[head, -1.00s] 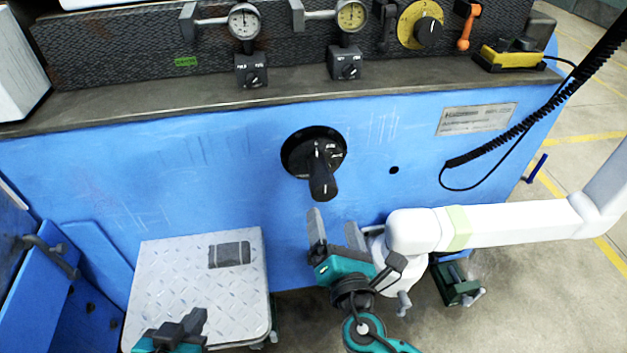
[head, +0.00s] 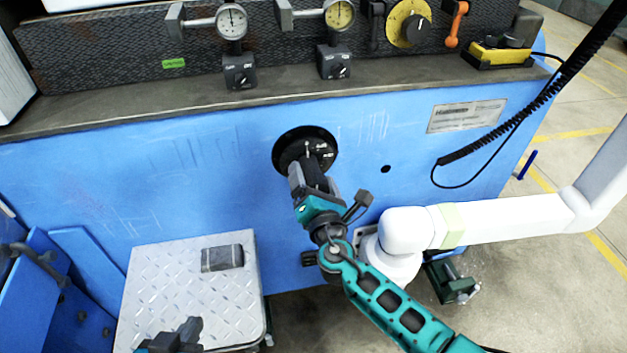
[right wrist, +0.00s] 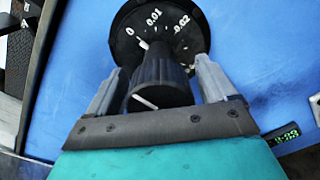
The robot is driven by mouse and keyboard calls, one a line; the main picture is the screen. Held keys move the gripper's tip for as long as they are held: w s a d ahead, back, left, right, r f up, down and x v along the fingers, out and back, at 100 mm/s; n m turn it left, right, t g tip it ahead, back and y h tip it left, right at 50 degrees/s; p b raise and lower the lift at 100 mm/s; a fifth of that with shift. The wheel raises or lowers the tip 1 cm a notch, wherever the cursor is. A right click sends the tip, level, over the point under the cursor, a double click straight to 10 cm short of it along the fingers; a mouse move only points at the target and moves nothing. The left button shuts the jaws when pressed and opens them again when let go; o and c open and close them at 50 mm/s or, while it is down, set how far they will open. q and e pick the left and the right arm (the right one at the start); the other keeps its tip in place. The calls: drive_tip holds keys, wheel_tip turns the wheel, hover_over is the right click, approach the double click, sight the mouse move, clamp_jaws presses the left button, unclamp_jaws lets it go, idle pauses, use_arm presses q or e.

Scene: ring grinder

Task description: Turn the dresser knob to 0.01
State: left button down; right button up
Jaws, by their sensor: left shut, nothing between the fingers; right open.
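The black dresser knob (right wrist: 158,72) stands out from a round black dial (right wrist: 192,42) marked 0, 0.01 and 0.02, in the blue machine front. The dial also shows in the head view (head: 290,148). The knob's end has a white line slanting down to the right. A short white mark shows on the dial just below the 0; I cannot tell which value the knob points to. My right gripper (head: 309,174) is open, its grey fingers on either side of the knob; contact is unclear. My left gripper (head: 178,338) is shut and empty at the bottom edge, away from the knob.
A silver tread-plate box (head: 190,290) stands lower left, below my left gripper. A white jointed arm (head: 480,225) reaches in from the right, close to my right gripper. A coiled black cable (head: 510,120) hangs at right. Gauges (head: 232,22) sit on the ledge above.

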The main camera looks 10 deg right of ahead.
drive_tip(key=shift+c, duration=0.2)
drive_tip(key=c, duration=1)
